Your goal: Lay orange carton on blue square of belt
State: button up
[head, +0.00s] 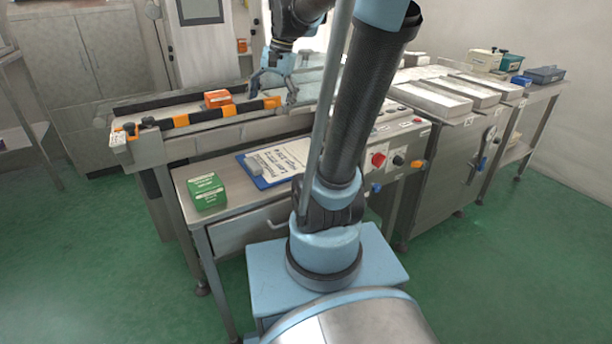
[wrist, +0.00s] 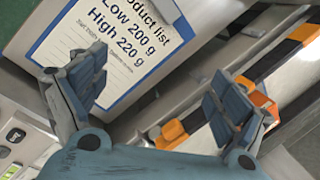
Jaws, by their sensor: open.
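The orange carton (head: 217,99) sits at the conveyor belt (head: 165,103), left of my gripper in the head view. In the wrist view a small orange-red part (wrist: 262,101), likely the carton, shows behind the right finger. My gripper (head: 274,92) is open and empty above the belt's right part. In the wrist view its two fingers (wrist: 158,105) are spread wide with nothing between them. I cannot make out the blue square; my arm and gripper cover part of the belt.
Orange-and-black striped rails (head: 220,113) edge the belt. A white product list sign (wrist: 110,45) faces the wrist camera. White trays (head: 435,99) stand on the right.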

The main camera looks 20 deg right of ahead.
jog(key=s+d+f+n+h, duration=0.1)
jog(key=s+d+f+n, duration=0.2)
jog(key=s+f, duration=0.5)
jog(key=s+d+f+n+t+h, duration=0.1)
jog(key=s+d+f+n, duration=0.2)
jog(key=s+f, duration=0.5)
jog(key=shift+s+d+f+n+t+h, duration=0.35)
jog(key=shift+s+n, duration=0.25)
jog(key=shift+s, duration=0.25)
